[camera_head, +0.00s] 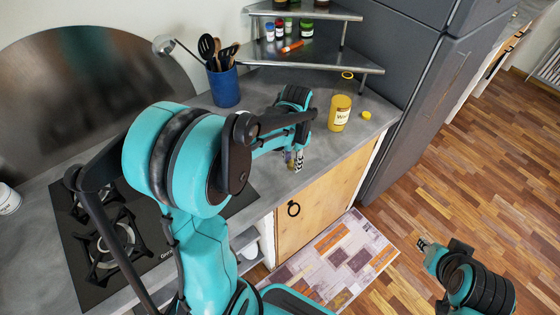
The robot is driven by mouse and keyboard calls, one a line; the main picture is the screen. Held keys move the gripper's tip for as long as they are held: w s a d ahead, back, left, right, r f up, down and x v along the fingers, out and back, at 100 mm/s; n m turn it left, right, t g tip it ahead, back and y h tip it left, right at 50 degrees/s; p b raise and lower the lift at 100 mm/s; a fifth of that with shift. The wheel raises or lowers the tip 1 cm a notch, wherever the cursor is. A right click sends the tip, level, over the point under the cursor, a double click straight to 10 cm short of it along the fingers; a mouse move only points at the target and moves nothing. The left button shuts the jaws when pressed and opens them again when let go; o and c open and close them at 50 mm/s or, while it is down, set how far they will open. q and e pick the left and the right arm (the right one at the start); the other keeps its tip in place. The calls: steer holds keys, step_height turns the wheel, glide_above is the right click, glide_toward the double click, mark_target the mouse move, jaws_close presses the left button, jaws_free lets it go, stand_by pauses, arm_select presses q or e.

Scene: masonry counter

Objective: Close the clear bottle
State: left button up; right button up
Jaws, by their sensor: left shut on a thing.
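A yellow bottle with a pale label (340,113) stands upright on the counter, right of my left gripper. I cannot tell whether it is clear with yellow contents. A small yellow cap (366,115) lies on the counter to its right, apart from it. My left gripper (294,160) is low over the counter near its front edge, left of the bottle and apart from it. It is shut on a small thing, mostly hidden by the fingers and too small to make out. My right gripper (422,244) is far from the counter, over the floor; its fingers are too small to judge.
A blue utensil holder (224,87) stands behind my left arm. A corner shelf (300,52) with small jars is at the back, with a yellow ring-like item (347,75) near it. A gas hob (110,250) is at left. A dark fridge (415,90) bounds the right.

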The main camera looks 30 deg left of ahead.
arm_select(q)
steer(key=w+d+r+p, duration=0.1)
steer(key=d+r, duration=0.3)
steer(key=d, duration=0.3)
steer(key=shift+w+r, duration=0.15)
